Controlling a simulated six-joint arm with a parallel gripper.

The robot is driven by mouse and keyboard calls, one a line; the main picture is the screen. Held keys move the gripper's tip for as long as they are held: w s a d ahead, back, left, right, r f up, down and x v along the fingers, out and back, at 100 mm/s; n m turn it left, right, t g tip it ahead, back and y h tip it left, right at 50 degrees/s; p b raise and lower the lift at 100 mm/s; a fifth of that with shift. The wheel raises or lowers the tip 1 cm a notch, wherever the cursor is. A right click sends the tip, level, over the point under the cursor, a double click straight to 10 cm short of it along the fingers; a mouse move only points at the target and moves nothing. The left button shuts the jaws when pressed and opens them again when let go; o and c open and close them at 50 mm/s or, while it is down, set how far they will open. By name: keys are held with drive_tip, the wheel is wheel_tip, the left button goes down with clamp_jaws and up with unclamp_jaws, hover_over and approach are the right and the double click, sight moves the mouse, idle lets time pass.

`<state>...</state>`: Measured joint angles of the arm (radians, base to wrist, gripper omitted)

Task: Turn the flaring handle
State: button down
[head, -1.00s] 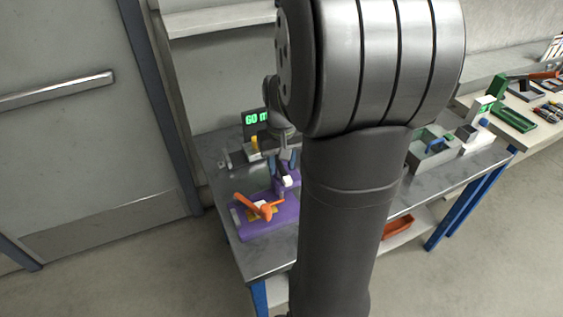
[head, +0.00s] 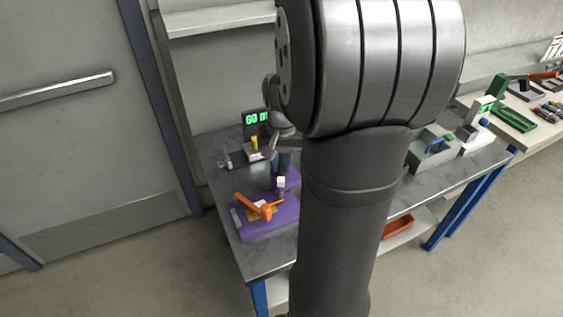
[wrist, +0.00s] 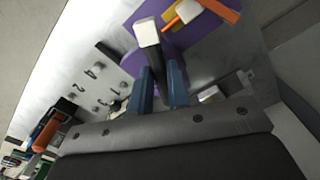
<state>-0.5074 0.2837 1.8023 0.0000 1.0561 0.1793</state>
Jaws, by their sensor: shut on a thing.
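The flaring station is a purple base (head: 252,230) on the grey bench. An orange handle (head: 245,203) lies tilted across a yellow plate (head: 253,215) on it; both also show at the top of the wrist view, the orange handle there being (wrist: 224,11). Behind it stands a dark lever with a white end block (head: 281,182), also seen in the wrist view (wrist: 148,33). My gripper (wrist: 160,78), with blue fingers, is shut on the dark lever just below the white block. In the head view my gripper (head: 283,162) is partly hidden by my arm.
A green-lit display (head: 256,117) stands at the back of the bench. A grey tray with a blue handle (head: 436,146) is at the right, beyond my arm. The bench's front left corner (head: 260,263) is clear.

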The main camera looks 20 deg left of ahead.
sight(282, 166)
drive_tip(key=m, duration=1.1)
drive_tip(key=shift+m, duration=1.8)
drive_tip(key=shift+r, duration=0.1)
drive_tip(key=c, duration=1.4)
unclamp_jaws()
drive_tip(key=shift+o, duration=0.2)
wheel_tip(282, 166, up, 17)
drive_tip(key=shift+r, duration=0.2)
